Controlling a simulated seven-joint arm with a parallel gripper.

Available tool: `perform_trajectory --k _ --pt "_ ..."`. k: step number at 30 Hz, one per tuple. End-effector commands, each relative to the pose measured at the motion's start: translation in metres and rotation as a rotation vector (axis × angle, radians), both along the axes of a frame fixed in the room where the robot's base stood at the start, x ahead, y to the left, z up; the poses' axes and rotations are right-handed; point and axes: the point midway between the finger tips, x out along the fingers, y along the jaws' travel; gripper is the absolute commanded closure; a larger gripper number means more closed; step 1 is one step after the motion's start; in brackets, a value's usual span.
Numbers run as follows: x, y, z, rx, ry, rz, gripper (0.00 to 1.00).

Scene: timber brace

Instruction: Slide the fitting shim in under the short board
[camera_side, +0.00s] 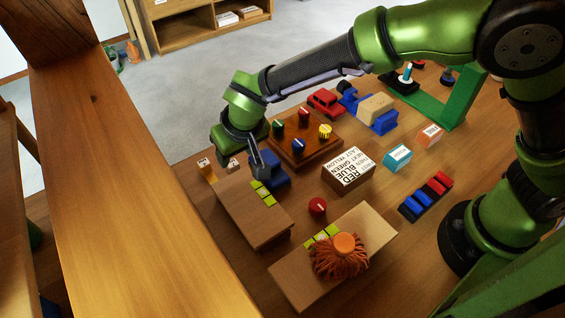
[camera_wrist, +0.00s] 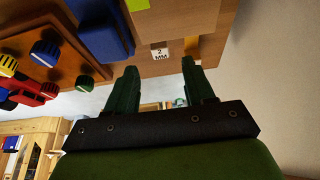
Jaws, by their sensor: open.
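My gripper (camera_side: 240,160) is open at the far end of the left board (camera_side: 243,218), which looks the shorter of two boards and carries green squares. In the wrist view a wooden piece labelled "2 MM" (camera_wrist: 160,53) shows beyond and between my spread fingertips (camera_wrist: 159,66); I cannot tell whether they touch it. In the side view a small labelled block (camera_side: 232,163) shows by my fingers, and a yellowish labelled block (camera_side: 207,172) lies to its left. The gap under the board is not clearly visible.
A blue block (camera_side: 271,170) is close right of my fingers. Beyond it is a wooden board with coloured knobs (camera_side: 303,148). A lettered box (camera_side: 348,170), a red knob (camera_side: 317,206) and a second board (camera_side: 290,283) with an orange tufted thing (camera_side: 340,258) stand nearer.

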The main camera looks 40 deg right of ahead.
Motion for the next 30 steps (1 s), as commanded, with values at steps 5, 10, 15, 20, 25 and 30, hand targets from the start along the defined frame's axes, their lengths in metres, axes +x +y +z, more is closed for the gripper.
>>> perform_trajectory --k 5,10,15,20,25,30 --pt "-0.018 0.001 0.043 0.005 -0.002 0.002 0.47" --pt "-0.030 0.000 0.074 0.003 -0.001 0.001 0.47" --pt "-0.038 0.000 0.091 0.001 0.000 0.000 0.47" --pt "-0.040 0.000 0.096 -0.001 0.001 0.000 0.47" --pt "-0.040 0.000 0.096 -0.001 0.001 0.000 0.47" --pt "-0.040 0.000 0.096 -0.009 0.001 0.024 0.47"
